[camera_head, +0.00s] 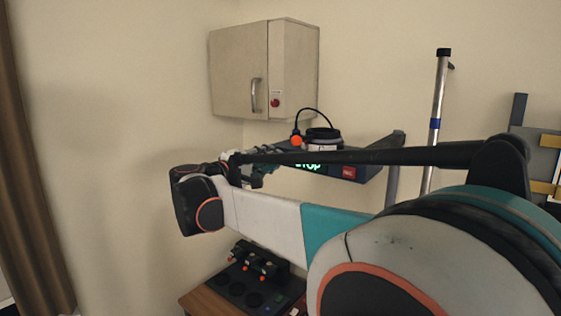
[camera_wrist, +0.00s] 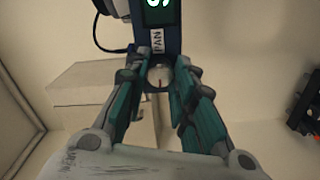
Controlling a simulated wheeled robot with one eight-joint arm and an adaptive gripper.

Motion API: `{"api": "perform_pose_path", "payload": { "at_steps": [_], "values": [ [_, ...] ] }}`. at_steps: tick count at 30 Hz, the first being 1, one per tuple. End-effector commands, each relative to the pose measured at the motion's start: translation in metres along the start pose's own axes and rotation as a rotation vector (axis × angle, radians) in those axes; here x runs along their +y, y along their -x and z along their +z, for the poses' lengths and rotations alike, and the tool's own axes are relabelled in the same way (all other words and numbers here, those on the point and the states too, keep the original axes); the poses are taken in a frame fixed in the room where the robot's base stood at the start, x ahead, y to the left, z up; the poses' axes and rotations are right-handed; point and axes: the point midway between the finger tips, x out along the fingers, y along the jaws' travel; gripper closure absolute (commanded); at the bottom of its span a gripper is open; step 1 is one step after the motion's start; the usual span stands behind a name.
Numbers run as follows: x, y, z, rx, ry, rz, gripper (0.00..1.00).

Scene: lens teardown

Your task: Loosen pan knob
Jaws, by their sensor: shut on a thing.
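The pan knob (camera_wrist: 160,77) is a small round pale knob with a dark reddish mark, below a white PAN label (camera_wrist: 157,42) on a dark blue housing (camera_wrist: 144,62). My gripper (camera_wrist: 157,80) has its teal and grey fingers on both sides of the knob and is shut on it. In the head view my gripper (camera_head: 256,173) is at the left end of a dark shelf-like unit (camera_head: 372,166) with a green display (camera_head: 311,166) and a red button (camera_head: 349,172). My arm hides part of the unit and the knob there.
A beige wall cabinet (camera_head: 240,75) hangs above and behind. A dark round lens-like part (camera_head: 322,136) and an orange knob (camera_head: 296,140) sit atop the unit. A silver pole (camera_head: 437,110) stands to the right. Below, a wooden table (camera_head: 200,298) carries a dark tray (camera_head: 232,290) with orange-tipped items.

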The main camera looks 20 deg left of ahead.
Motion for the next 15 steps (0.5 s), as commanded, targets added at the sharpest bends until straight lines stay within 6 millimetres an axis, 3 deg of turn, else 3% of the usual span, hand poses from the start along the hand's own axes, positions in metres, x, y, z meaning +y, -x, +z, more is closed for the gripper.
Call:
{"api": "perform_pose_path", "payload": {
  "at_steps": [15],
  "values": [
    [0.0018,0.0002,-0.0021,0.005,0.066,0.003,1.00]
  ]
}}
